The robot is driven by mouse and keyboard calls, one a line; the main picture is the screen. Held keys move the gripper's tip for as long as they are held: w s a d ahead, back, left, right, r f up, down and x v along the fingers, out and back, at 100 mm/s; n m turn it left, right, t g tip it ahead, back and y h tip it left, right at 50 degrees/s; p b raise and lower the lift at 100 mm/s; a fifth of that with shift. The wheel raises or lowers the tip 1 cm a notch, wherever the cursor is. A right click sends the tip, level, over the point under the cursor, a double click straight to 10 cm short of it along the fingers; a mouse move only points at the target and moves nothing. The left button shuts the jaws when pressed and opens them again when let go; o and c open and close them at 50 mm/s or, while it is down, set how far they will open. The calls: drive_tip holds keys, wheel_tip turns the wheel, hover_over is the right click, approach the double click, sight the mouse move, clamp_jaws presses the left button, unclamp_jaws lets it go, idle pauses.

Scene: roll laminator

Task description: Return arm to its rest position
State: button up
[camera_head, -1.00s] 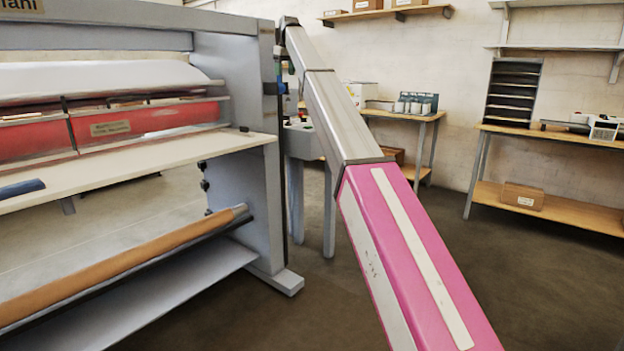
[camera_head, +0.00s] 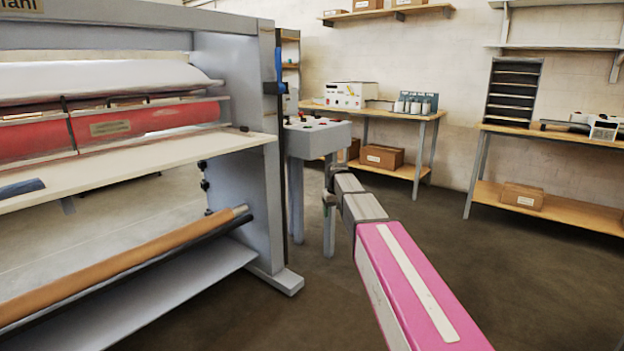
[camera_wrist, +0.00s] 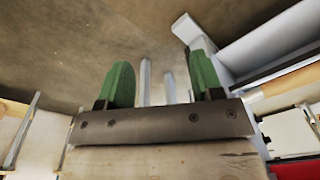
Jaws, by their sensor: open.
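My arm, pink with grey links, reaches from the bottom right toward the middle of the head view. My gripper (camera_head: 329,206) hangs at its far end, low in front of the control pedestal's legs. In the wrist view my gripper (camera_wrist: 160,85) shows two green fingers spread wide apart. Nothing is between the fingers; they are open, with floor and the pale legs of the pedestal behind them.
The roll laminator (camera_head: 240,150) fills the left side, its foot (camera_head: 280,283) on the floor. The control pedestal (camera_head: 318,138) stands close behind my gripper. Workbenches (camera_head: 440,117) line the back wall. The floor (camera_head: 530,270) at right is clear.

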drive_tip(key=s+d+f+m, duration=0.1)
drive_tip(key=s+d+f, duration=0.2)
drive_tip(key=s+f, duration=0.3)
drive_tip(key=s+d+f+m, duration=0.1)
drive_tip(key=s+d+f, duration=0.2)
drive_tip(key=s, duration=1.2)
drive_tip(key=s+d+f+m, duration=0.1)
drive_tip(key=s+d+f, duration=0.3)
drive_tip(key=s+f, duration=0.6)
drive_tip(key=shift+s+g+h, duration=0.3)
drive_tip(key=shift+s+g, duration=0.05)
drive_tip(key=shift+g, duration=0.05)
